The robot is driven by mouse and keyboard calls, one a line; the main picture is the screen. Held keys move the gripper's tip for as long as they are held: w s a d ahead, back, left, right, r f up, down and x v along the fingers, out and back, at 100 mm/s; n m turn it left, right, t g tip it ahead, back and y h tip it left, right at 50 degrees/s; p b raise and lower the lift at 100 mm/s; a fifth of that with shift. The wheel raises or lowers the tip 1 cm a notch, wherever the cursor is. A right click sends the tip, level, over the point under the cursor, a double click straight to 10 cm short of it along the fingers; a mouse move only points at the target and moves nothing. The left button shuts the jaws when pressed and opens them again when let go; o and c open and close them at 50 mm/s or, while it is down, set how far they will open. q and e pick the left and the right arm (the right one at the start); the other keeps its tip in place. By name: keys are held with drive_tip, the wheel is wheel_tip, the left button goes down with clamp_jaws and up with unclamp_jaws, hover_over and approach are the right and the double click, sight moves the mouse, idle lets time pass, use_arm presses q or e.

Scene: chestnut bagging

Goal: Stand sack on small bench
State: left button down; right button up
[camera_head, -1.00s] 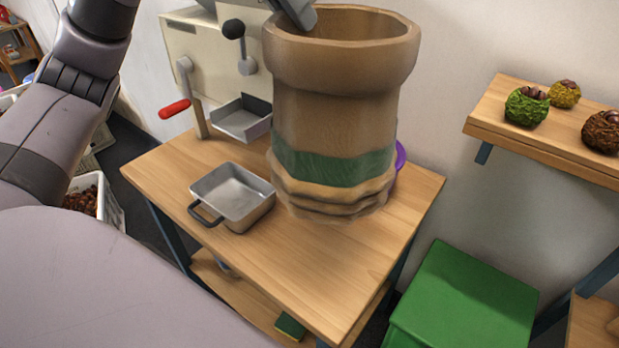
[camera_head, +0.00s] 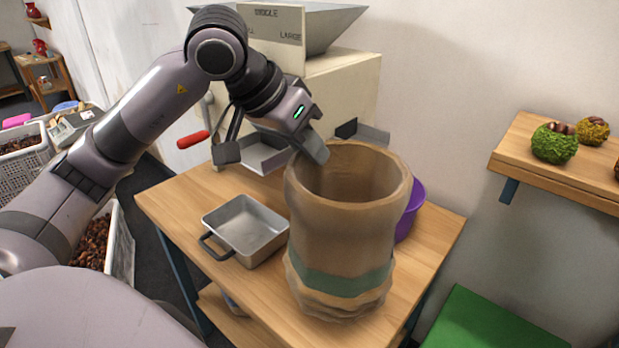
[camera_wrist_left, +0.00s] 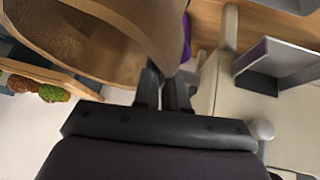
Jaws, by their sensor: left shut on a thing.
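The sack (camera_head: 345,235) is a tall, open-topped brown bag with a green band and a folded lower part. It stands upright in front of the wooden table, and I cannot tell whether its bottom touches the top. My left gripper (camera_head: 316,152) is shut on the sack's rim at its far left side. In the left wrist view the fingers (camera_wrist_left: 165,92) pinch the sack's edge (camera_wrist_left: 150,30). A low green-topped seat (camera_head: 490,325), perhaps the small bench, shows partly at the lower right. My right gripper is out of view.
The wooden table (camera_head: 180,205) holds a metal pan (camera_head: 245,230), a purple bowl (camera_head: 412,208) behind the sack, and a cream machine (camera_head: 345,85) with a red-handled crank (camera_head: 193,139). A wall shelf (camera_head: 540,180) is at the right. White crates of chestnuts (camera_head: 97,240) stand left.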

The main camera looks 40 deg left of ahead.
sight(305, 169)
use_arm(q)
drive_tip(key=shift+f+b, duration=0.4)
drive_tip(key=shift+f, duration=1.85)
drive_tip(key=c, duration=1.6)
unclamp_jaws()
drive_tip(key=shift+f, duration=0.3)
drive_tip(key=o, duration=0.4)
drive_tip(key=shift+r, duration=0.1)
drive_tip(key=shift+r, duration=0.1)
drive_tip(key=shift+s+r, duration=0.15)
drive_tip(key=shift+r, duration=0.1)
drive_tip(key=p+v, duration=0.1)
drive_tip(key=v, duration=1)
drive_tip(key=shift+s+a+r, duration=0.15)
drive_tip(key=shift+s, duration=0.05)
